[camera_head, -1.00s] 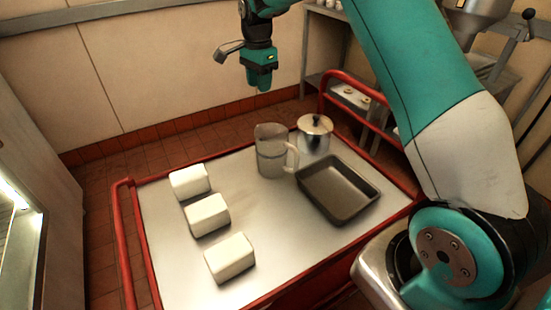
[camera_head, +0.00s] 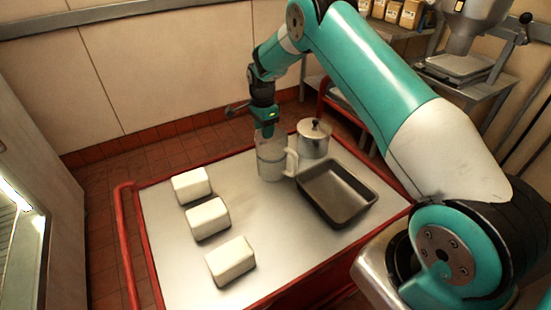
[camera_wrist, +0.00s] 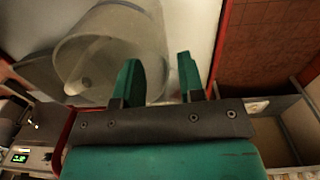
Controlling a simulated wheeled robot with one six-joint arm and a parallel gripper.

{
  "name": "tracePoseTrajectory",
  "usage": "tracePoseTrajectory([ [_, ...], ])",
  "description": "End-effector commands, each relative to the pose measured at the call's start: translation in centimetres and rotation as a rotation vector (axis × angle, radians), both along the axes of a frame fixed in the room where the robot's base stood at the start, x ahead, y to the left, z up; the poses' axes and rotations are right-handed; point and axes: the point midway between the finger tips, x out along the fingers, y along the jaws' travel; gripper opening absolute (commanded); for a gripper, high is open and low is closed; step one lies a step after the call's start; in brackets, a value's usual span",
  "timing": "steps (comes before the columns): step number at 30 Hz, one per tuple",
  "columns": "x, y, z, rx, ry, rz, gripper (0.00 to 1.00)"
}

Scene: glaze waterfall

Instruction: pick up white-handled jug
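The white-handled jug (camera_head: 271,160) is a clear, translucent jug standing upright on the metal cart top, its white handle on its right side. My gripper (camera_head: 267,130) points down at the jug's top rim from behind in the head view. In the wrist view, my gripper (camera_wrist: 160,80) has two teal fingers spread apart with a gap between them. The jug (camera_wrist: 110,50) shows there as a large round shape up and left, partly behind the left finger. Nothing is clearly held between the fingers.
A lidded metal pot (camera_head: 314,140) stands right behind the jug, close to its handle. A dark rectangular pan (camera_head: 337,192) lies to the right. Several white blocks, one of them nearest (camera_head: 231,260), lie at left. Red rails (camera_head: 130,240) edge the cart (camera_head: 170,262).

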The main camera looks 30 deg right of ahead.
Motion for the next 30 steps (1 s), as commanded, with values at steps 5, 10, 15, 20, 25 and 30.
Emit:
tracePoseTrajectory([
  [5,-0.1,0.0,-2.8,0.0,0.003,0.0,0.36],
  [10,-0.1,0.0,-4.0,0.0,0.001,0.0,0.36],
  [15,-0.1,0.0,-4.0,0.0,0.0,0.0,0.36],
  [20,-0.1,0.0,-4.0,0.0,0.0,0.0,0.04],
  [25,-0.1,0.0,-4.0,0.0,0.0,0.0,0.0],
  [30,-0.1,0.0,-4.0,0.0,0.0,0.0,0.0],
])
